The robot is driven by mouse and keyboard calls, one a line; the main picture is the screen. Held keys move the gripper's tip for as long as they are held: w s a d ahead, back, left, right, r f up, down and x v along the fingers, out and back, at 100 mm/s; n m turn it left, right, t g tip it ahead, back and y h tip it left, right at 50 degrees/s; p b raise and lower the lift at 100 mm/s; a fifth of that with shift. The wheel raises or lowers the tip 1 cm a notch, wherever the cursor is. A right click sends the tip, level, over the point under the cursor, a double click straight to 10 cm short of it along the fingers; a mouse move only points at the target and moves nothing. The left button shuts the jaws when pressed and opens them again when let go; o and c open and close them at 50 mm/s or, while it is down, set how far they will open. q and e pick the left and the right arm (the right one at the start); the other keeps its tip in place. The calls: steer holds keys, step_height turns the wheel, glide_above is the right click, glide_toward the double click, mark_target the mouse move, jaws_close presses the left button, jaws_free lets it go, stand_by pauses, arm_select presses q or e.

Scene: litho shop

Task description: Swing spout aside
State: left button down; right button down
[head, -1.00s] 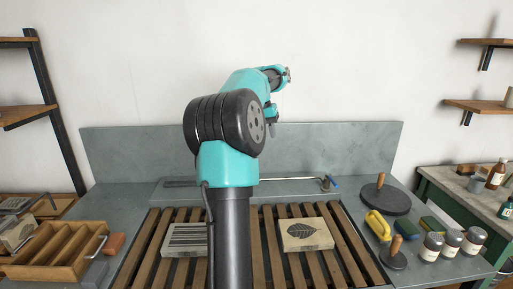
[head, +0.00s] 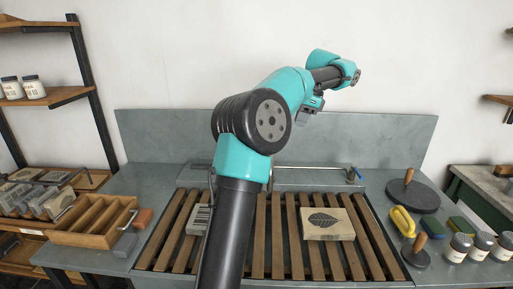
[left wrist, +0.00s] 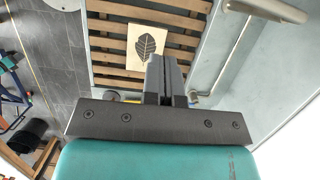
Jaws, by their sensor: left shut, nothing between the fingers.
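In the left wrist view the pipe (left wrist: 225,62) runs down the right side and bends near the fingers. My left gripper (head: 304,117) is raised in front of the grey back panel, above the pipe and apart from it. In the left wrist view its fingers (left wrist: 166,75) are together with nothing between them. My right gripper is in no view.
Wooden slats (head: 270,235) cover the sink, with a leaf-marked stone (head: 327,223) and a striped stone (head: 196,220) on them; my arm partly hides the striped one. A divided wooden box (head: 92,222) is left. A dark disc (head: 412,197), a yellow item (head: 403,221) and jars (head: 458,247) are right.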

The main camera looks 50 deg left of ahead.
arm_select(q)
steer(key=shift+d+r, duration=0.1)
steer(key=shift+d, duration=0.05)
stand_by(0.3)
steer(key=s+a+f, duration=0.2)
steer(key=f, duration=0.3)
steer(key=s+a+f, duration=0.2)
steer(key=s+f, duration=0.1)
steer(key=f, duration=0.2)
steer(key=shift+a+f, duration=0.15)
steer(key=shift+a, duration=0.1)
steer(key=shift+s, duration=0.1)
